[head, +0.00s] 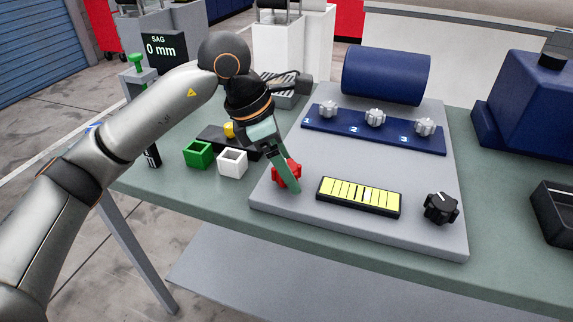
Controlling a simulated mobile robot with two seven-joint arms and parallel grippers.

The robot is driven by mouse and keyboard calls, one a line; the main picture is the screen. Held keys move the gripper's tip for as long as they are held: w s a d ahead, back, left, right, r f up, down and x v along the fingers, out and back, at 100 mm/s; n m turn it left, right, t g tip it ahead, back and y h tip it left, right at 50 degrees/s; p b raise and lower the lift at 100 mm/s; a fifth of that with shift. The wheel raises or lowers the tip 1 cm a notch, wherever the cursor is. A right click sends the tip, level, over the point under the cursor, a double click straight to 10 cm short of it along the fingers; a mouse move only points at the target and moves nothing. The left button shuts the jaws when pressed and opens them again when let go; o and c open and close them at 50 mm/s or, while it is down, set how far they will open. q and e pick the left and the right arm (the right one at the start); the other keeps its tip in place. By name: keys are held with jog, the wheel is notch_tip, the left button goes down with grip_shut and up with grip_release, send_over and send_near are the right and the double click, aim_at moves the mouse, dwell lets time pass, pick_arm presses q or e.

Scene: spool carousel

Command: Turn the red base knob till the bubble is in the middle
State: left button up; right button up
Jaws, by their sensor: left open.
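The red base knob (290,169) sits at the left front of the grey base plate (300,204). My left gripper (287,180) is down at the knob, and one green-grey finger crosses in front of it. The gripper is open; I cannot tell whether its fingers touch the knob, and its other finger is mostly hidden. The level vial (358,196), yellow-green with dark marks in a black frame, lies just right of the knob. My right gripper is not in view.
A black knob (440,208) stands at the plate's right front. Three silver knobs on a blue strip (345,134) and a blue cylinder (386,76) are behind. A green box (198,154) and a white box (232,162) stand left. A display (163,49) reads "SAG 0 mm".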

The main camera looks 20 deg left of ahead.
pick_arm(q)
jog(key=shift+c, duration=0.3)
grip_shut()
dwell(0.3)
jog(key=shift+n, duration=0.3)
jog(key=n+t+b, duration=0.1)
jog(key=n, duration=0.1)
jog(key=shift+n+y, duration=0.3)
jog(key=shift+n, duration=0.1)
jog(key=n+t+y+b, duration=0.1)
jog(key=n, duration=0.2)
jog(key=shift+r+n+y+b, duration=0.1)
jog(key=shift+n+y+b, duration=0.55)
jog(key=shift+n, duration=1.05)
